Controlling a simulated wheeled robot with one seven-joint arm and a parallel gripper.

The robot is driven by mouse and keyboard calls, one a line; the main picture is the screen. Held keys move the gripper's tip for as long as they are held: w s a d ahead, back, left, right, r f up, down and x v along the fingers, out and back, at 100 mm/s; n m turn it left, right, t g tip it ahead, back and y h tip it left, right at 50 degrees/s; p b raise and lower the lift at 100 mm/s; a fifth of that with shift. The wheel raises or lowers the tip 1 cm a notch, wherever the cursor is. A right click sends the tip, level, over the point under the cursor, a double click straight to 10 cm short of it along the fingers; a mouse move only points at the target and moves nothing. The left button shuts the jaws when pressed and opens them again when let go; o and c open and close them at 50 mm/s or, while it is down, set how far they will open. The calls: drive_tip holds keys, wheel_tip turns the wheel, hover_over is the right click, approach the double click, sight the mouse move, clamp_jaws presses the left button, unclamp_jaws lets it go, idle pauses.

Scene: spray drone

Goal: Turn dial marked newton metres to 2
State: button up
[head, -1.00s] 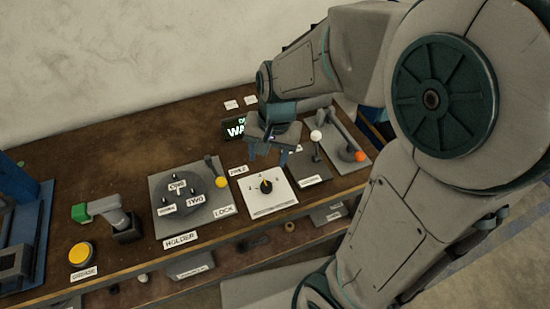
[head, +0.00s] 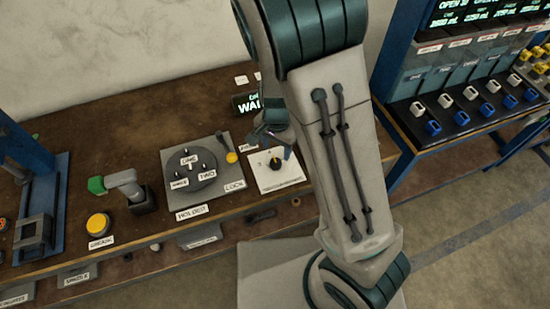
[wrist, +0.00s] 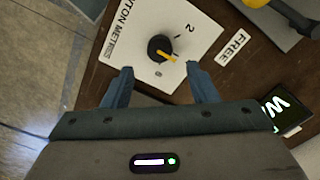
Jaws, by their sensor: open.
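The dial is a black round knob with a yellow pointer (wrist: 160,47) on a white plate (wrist: 138,62) marked NEWTON METRES, partly cut off in the wrist view. The numeral 2 (wrist: 190,28) is printed on the plate. The pointer aims to the lower right, away from the 2, near a small mark that looks like 0. In the head view the dial (head: 275,163) sits right of the holder. My gripper (wrist: 160,68) is open, its fingertips just short of the knob and apart from it. In the head view my gripper (head: 272,137) is over the plate's far edge.
The FREE label (wrist: 232,47) lies beside the plate. The round holder (head: 190,168) with a yellow-knobbed lock lever (head: 231,157) stands just left. A small lit screen (head: 246,103) is behind. My arm hides the bench to the right. A dispenser shelf (head: 460,115) stands farther right.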

sight(277, 161)
wheel_tip(277, 161, down, 6)
drive_tip(key=shift+f, duration=0.1)
idle(0.4)
